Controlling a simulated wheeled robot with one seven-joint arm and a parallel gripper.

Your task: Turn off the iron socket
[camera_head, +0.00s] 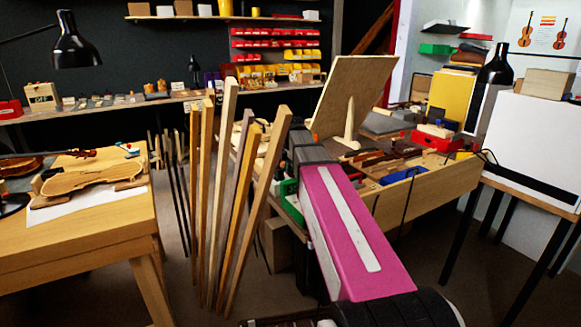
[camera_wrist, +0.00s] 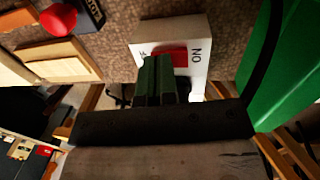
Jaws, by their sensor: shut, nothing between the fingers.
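The iron socket (camera_wrist: 196,32) is a white box with a red rocker switch (camera_wrist: 180,52), seen in the wrist view at upper middle. "ON" shows upside down on its right side; a mark at its left is mostly covered. My gripper (camera_wrist: 158,62) is shut and empty, its dark green fingers close together. The fingertips overlap the left part of the red rocker; I cannot tell whether they touch it. They hide part of the rocker and the box. In the head view the socket and my gripper are hidden behind my magenta arm link.
A green object (camera_wrist: 292,70) stands close at right in the wrist view, with a black cable in front. A red round knob (camera_wrist: 58,19) is at upper left. In the head view, upright wood strips (camera_head: 215,190) stand left of my arm, near the workbench (camera_head: 440,190).

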